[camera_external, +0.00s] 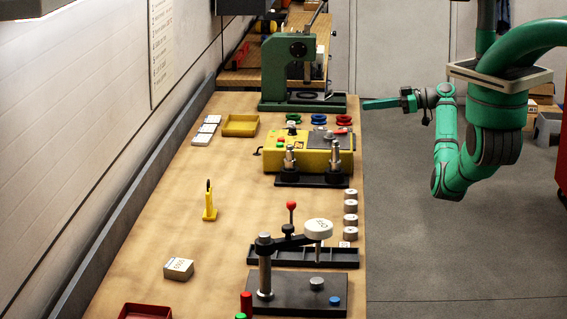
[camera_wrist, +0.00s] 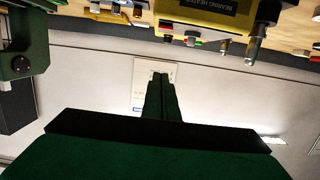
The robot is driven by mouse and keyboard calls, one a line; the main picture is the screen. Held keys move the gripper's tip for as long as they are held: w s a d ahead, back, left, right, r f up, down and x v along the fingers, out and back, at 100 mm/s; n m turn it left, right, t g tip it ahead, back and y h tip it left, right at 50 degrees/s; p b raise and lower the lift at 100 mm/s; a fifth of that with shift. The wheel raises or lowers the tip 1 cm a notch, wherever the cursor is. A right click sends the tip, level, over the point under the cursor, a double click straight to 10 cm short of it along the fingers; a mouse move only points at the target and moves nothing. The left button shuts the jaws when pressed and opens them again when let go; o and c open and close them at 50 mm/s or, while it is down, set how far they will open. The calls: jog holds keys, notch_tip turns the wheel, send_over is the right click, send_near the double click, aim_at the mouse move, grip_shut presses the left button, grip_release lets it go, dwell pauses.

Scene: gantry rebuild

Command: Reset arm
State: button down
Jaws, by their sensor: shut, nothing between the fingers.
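My gripper (camera_external: 368,105) is at the end of my green arm, at the right edge of the bench near the green press. Its fingers point left, toward the bench, and hang clear of the bench surface. In the wrist view my gripper (camera_wrist: 160,75) shows as two dark green fingers side by side, closed together with nothing between them. The wrist picture shows the bench along the top and the wall below it.
The bench (camera_external: 230,260) carries a green press (camera_external: 290,72), a yellow bearing heater (camera_external: 285,158), a black lever fixture (camera_external: 300,290), a yellow tray (camera_external: 240,125), a yellow stand (camera_external: 209,205) and a small box (camera_external: 179,268). The floor (camera_external: 450,260) right of the bench is clear.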

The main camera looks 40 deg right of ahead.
jog(key=d+f+m+g+h, duration=0.1)
jog(key=d+f+m+h, duration=0.25)
jog(key=f, duration=0.55)
jog(key=d+f+m+g+h, duration=0.15)
jog(key=f+m+h, duration=0.3)
jog(key=f, duration=0.55)
jog(key=s+a+f+m+t+h, duration=0.1)
jog(key=s+a+f+m+h, duration=0.1)
jog(key=s+a+f, duration=0.65)
jog(key=s+a+f+m+t+h, duration=0.1)
jog(key=s+a+f, duration=0.3)
jog(key=a+f, duration=0.9)
jog(key=s+a+t+h, duration=0.1)
jog(key=s+a, duration=0.4)
jog(key=s, duration=0.5)
jog(key=s+a+h, duration=0.1)
jog(key=s+a, duration=0.3)
jog(key=s, duration=0.7)
jog(key=s+a+r+n+t, duration=0.1)
jog(key=s+a+r, duration=0.1)
jog(key=s+r, duration=0.7)
jog(key=s+a+r+n+t+y, duration=0.1)
jog(key=s+a+r+t, duration=0.1)
jog(key=s+r, duration=0.6)
jog(key=shift+s+a+r+y, duration=0.3)
jog(key=shift+s+a+r, duration=0.05)
jog(key=shift+a+r, duration=0.5)
